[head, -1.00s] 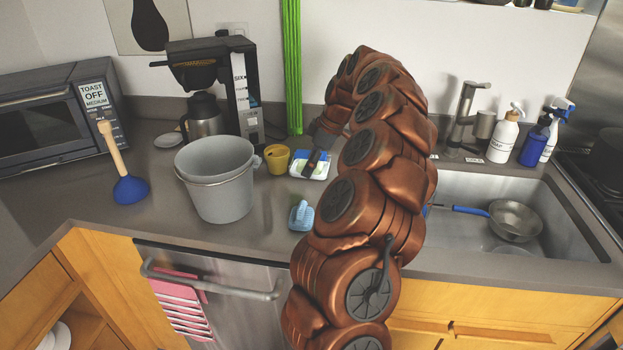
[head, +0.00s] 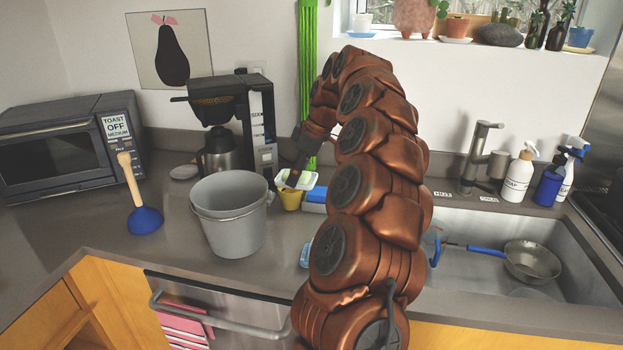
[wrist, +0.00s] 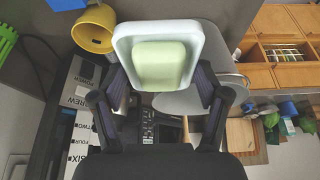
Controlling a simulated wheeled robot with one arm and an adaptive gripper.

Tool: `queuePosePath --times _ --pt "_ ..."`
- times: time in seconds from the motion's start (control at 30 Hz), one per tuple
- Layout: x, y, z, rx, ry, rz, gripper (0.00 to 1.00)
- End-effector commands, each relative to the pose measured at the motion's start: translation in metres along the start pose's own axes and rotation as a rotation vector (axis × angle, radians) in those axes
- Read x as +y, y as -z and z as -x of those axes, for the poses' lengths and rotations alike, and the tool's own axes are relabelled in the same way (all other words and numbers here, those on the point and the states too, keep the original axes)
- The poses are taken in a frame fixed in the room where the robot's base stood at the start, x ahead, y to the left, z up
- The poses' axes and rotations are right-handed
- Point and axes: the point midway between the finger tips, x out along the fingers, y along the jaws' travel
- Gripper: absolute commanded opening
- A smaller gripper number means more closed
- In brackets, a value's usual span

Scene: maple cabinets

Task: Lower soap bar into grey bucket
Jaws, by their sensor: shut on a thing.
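The soap bar (wrist: 162,65) is pale green and lies in a white dish (wrist: 121,40). My gripper (wrist: 160,88) is shut on the dish, with a finger at each side. The grey bucket (head: 237,238) stands upright on the counter, left of the gripper. Its inside bottom is hidden. In the wrist view, the bucket (wrist: 185,103) shows behind the dish, partly covered.
A yellow cup (head: 290,201) and a blue block (head: 315,198) are right of the bucket. A coffee maker (head: 263,130) stands behind it. A plunger (head: 144,220) stands to its left. The sink (head: 465,270) holds a pan.

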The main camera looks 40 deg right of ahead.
Motion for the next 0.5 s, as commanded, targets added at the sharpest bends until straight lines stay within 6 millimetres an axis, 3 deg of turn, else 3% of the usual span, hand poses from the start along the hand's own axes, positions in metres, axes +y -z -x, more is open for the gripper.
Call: queuePosePath --times 0.5 --pt "-0.033 0.076 0.012 0.0 0.0 0.002 0.32"
